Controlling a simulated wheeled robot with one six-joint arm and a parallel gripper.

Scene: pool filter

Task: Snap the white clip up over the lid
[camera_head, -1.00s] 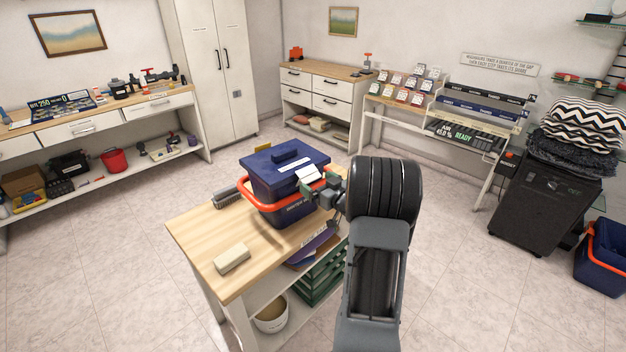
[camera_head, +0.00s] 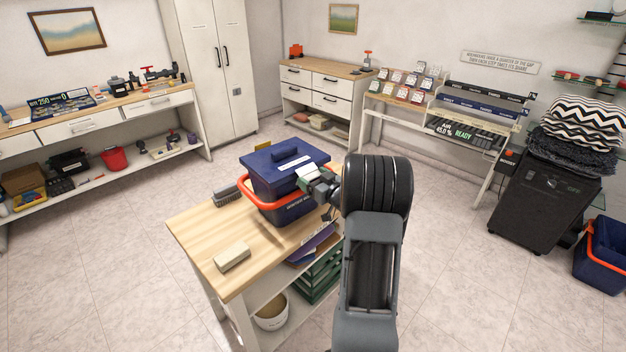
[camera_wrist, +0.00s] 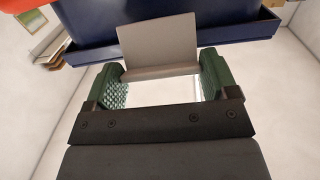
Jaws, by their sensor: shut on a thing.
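The pool filter box is a dark blue tub (camera_head: 285,212) with a blue lid (camera_head: 268,166) on the wooden bench. The white clip (camera_head: 308,171) is at the lid's near right edge, its top about level with the rim. I cannot tell whether it hooks over the rim. My gripper (camera_head: 319,182) is shut on the clip from the right side. In the wrist view the clip (camera_wrist: 160,44) shows as a pale grey plate between the green finger pads of my gripper (camera_wrist: 163,86), against the blue lid edge (camera_wrist: 80,54).
An orange handle (camera_head: 262,205) hangs around the tub's front. A brush (camera_head: 228,196) and a pale block (camera_head: 232,257) lie on the wooden benchtop (camera_head: 205,235). Green crates (camera_head: 318,279) and a bucket (camera_head: 271,312) stand on the shelf below. The floor around is open.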

